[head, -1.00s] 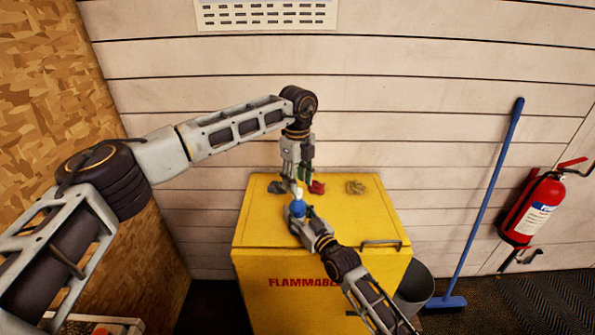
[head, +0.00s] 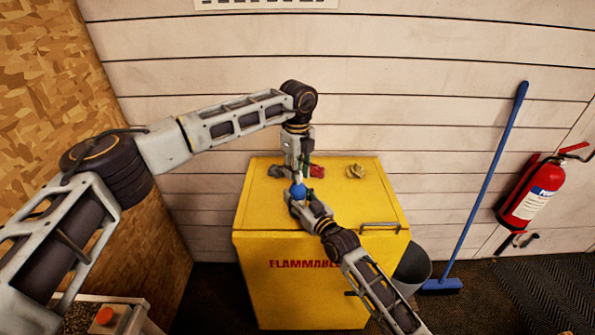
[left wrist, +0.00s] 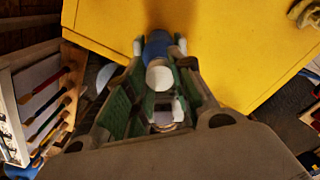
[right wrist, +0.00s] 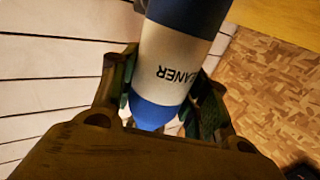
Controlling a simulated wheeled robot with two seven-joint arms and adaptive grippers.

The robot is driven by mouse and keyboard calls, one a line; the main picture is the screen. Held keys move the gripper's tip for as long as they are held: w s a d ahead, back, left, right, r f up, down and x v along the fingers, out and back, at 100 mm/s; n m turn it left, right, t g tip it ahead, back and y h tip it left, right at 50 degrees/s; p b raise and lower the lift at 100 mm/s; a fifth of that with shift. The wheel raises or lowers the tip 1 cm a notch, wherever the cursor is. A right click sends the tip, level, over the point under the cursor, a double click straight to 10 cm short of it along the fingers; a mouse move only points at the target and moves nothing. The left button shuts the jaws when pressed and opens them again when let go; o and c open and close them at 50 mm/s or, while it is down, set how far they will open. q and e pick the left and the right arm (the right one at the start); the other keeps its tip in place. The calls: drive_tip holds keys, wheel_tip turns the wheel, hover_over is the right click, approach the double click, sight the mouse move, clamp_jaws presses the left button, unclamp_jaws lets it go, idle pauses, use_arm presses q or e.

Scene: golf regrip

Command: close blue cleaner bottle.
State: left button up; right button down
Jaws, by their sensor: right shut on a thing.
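The blue cleaner bottle (head: 298,191) is upright above the yellow cabinet; in the right wrist view its white body (right wrist: 175,55) bears the inverted letters "LEANER" between blue ends. My right gripper (head: 297,199) is shut on its body, one finger on each side (right wrist: 165,85). My left gripper (head: 298,180) points down right over the bottle's top. In the left wrist view its green-padded fingers (left wrist: 160,72) stand apart on both sides of a round white top (left wrist: 160,77), with the blue shoulder (left wrist: 157,46) beyond. I cannot tell whether they touch it.
The yellow flammables cabinet (head: 340,215) is below both grippers. Dark and red cloths (head: 316,171) and a tan cloth (head: 356,171) lie on it at the back. A broom (head: 487,190), a fire extinguisher (head: 532,193) and a bucket (head: 413,267) are to the right.

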use_arm(q)
clamp_jaws()
